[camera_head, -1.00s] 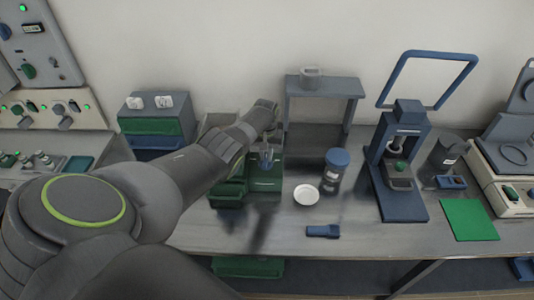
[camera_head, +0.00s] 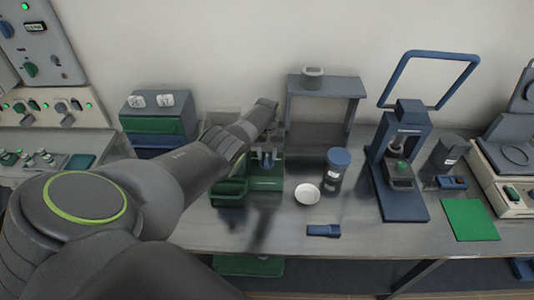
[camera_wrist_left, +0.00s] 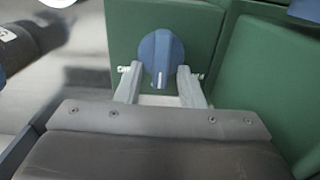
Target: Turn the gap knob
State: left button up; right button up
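The blue knob (camera_wrist_left: 162,58) sits on the face of a green machine (camera_wrist_left: 118,32) in the left wrist view. A pale mark shows at the knob's lower edge. My left gripper (camera_wrist_left: 160,74) is open, with one finger on each side of the knob's lower part. The fingertips look close to the knob's sides, but I cannot tell whether they touch it. In the head view the green machine (camera_head: 266,184) stands on the bench, with my left gripper (camera_head: 267,157) at its front. My arm covers part of the machine there. My right gripper is not in view.
Right of the machine are a white dish (camera_head: 307,193), a blue-lidded jar (camera_head: 336,170) and a small blue object (camera_head: 323,230). A blue press (camera_head: 402,165) and a green mat (camera_head: 470,220) stand farther right. A grey stand (camera_head: 324,87) is behind.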

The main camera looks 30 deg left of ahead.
aim_at(267, 156)
pick_arm(q)
jog(key=shift+r, duration=0.45)
notch_tip(267, 156, up, 5)
jog(key=shift+f+p, duration=0.15)
jog(key=shift+p, duration=0.8)
notch_tip(267, 156, up, 12)
jog(key=b, duration=0.2)
jog(key=shift+f, duration=0.1)
